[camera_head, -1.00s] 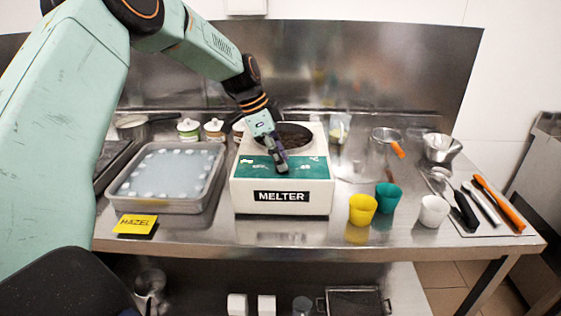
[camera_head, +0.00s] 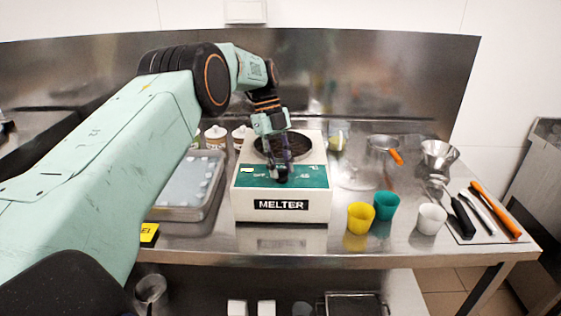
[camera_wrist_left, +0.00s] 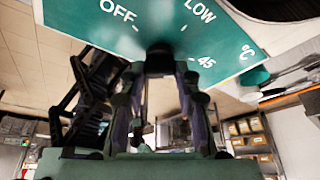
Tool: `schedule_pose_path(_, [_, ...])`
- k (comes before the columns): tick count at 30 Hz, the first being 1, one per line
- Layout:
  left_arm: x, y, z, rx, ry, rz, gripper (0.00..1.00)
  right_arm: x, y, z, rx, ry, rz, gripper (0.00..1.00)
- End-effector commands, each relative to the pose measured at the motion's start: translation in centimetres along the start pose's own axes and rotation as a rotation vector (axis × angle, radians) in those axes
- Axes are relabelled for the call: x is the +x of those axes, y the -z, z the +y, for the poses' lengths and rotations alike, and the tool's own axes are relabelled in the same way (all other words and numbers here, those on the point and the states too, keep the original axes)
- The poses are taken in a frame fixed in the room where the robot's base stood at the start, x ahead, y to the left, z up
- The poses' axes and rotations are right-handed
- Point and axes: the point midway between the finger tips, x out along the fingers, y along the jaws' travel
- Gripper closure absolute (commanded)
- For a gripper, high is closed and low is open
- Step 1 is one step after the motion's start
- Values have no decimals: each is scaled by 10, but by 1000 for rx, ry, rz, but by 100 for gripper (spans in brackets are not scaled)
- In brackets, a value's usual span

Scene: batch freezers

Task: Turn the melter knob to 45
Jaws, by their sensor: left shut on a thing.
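The melter (camera_head: 248,205) is a white box with a green top panel and a round dark well, standing in the middle of the steel table. My left gripper (camera_head: 281,172) reaches down to the green panel and is shut on the dark knob. In the left wrist view the knob (camera_wrist_left: 160,50) shows between the fingers (camera_wrist_left: 160,85), against the green panel (camera_wrist_left: 228,45) with the marks OFF, LOW, 45 and °C. The fingers hide much of the knob, and I cannot tell where it points. My right gripper is not in view.
A steel tray (camera_head: 214,192) with pale contents stands left of the melter. Yellow (camera_head: 360,217), teal (camera_head: 386,205) and white (camera_head: 431,219) cups stand to the right. Tools with black and orange handles (camera_head: 495,210) lie on a mat at the far right.

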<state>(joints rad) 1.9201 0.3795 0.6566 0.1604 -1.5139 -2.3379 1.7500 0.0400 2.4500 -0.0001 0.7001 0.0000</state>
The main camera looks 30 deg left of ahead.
Motion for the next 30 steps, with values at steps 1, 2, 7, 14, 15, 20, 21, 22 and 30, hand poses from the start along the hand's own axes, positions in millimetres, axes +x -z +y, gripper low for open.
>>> schedule_pose_path(1, [-3, -2, -1, 33, -10, -9, 100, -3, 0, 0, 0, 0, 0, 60])
schedule_pose_path(2, [-3, -2, -1, 51, -18, -8, 100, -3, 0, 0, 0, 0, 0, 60])
schedule_pose_path(7, [-3, -2, -2, 135, -51, -8, 100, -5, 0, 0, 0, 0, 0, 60])
schedule_pose_path(14, [-4, -2, -2, 209, -80, -10, 100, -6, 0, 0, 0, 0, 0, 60])
schedule_pose_path(15, [-4, -2, -3, 218, -83, -11, 100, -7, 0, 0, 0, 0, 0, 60])
schedule_pose_path(20, [-4, -2, -3, 249, -95, -12, 100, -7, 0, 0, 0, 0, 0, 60])
schedule_pose_path(21, [-4, -1, -3, 254, -97, -12, 100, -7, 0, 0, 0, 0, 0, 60])
schedule_pose_path(22, [-4, -1, -3, 257, -98, -12, 100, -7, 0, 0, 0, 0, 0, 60])
schedule_pose_path(30, [-5, -1, -4, 272, -102, -13, 100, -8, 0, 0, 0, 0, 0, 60])
